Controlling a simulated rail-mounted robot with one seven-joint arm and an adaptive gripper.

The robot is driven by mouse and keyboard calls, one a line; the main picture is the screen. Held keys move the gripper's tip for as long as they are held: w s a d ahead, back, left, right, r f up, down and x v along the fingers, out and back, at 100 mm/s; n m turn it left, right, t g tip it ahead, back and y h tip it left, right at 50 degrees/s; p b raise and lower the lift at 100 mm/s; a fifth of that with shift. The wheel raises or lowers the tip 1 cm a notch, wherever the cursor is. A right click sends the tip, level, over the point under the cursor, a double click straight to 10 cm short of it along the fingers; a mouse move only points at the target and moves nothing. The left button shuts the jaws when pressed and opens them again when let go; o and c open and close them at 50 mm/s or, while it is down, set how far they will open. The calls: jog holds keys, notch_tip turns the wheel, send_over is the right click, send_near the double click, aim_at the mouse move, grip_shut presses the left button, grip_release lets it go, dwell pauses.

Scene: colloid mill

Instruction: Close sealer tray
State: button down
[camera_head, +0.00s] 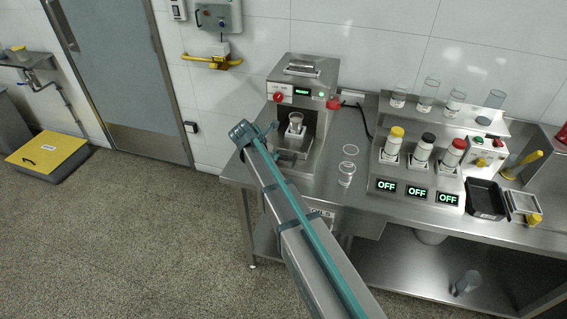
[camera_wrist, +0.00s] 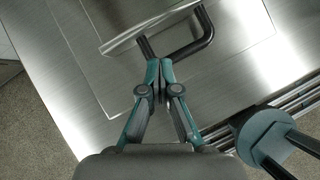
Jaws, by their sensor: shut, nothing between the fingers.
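The sealer (camera_head: 302,88) is a steel machine with red knobs and a green display, at the back left of the bench. A clear cup (camera_head: 296,121) stands in a pale holder inside its front opening. The steel sealer tray (camera_head: 290,154) shows low at the front, partly hidden by my arm. In the wrist view, a black bent handle (camera_wrist: 190,47) joins a steel plate edge. My gripper (camera_wrist: 159,68) is shut and empty, its tips at the handle's left end; I cannot tell whether they touch. In the head view my gripper (camera_head: 268,132) is in front of the sealer, small and partly unclear.
Further right is a dispenser rack (camera_head: 415,165) with capped bottles and OFF displays, then a black bin (camera_head: 486,198). Open floor (camera_head: 130,220) lies left of the bench.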

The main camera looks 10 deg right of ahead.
aim_at(286, 138)
jog(key=w+d, duration=0.1)
jog(key=w, duration=0.3)
jog(key=w+d, duration=0.2)
jog(key=w, duration=0.1)
jog(key=w+d, duration=0.2)
jog(key=w, duration=0.2)
jog(key=shift+w+f+p, duration=0.1)
jog(key=shift+w+p, duration=0.2)
